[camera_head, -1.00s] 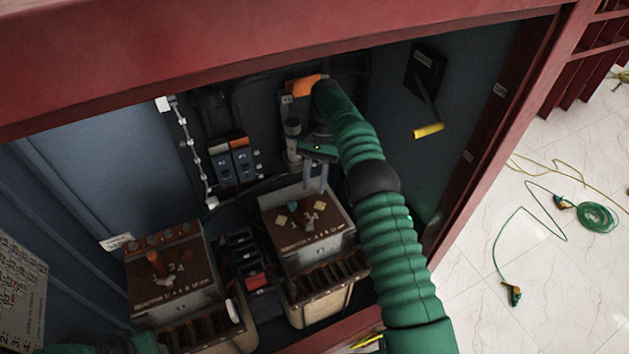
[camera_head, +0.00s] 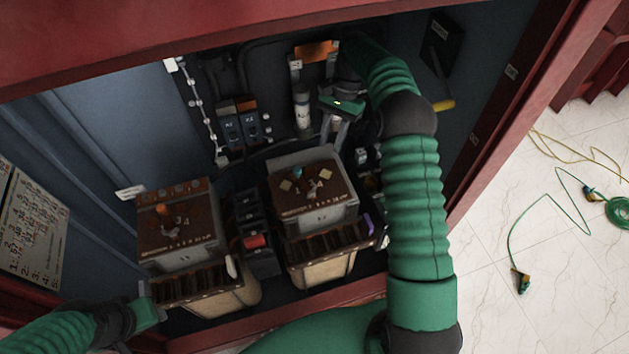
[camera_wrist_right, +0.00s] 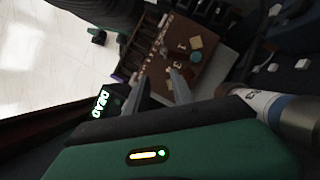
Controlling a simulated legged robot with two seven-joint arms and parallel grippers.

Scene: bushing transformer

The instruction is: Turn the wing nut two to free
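The right brown-topped box (camera_head: 313,185) carries pale square plates and a small metal wing-nut-like piece (camera_head: 316,187) near its middle. A small teal-tipped part (camera_head: 297,172) stands beside it. I cannot tell for certain which is wing nut two. My right gripper (camera_head: 333,132) is above the back edge of this box, fingers pointing down, apart and empty. In the right wrist view its fingers (camera_wrist_right: 160,88) show a gap, with the box top (camera_wrist_right: 190,52) beyond them. My left gripper (camera_head: 148,308) is at the lower left, by the left box's front; its fingers are unclear.
The left brown-topped box (camera_head: 178,220) has an orange-tipped part. A red-marked black block (camera_head: 255,241) stands between the boxes. The red cabinet frame (camera_head: 480,165) bounds the right side. Breakers (camera_head: 243,122) are on the back wall. Cables lie on the floor outside.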

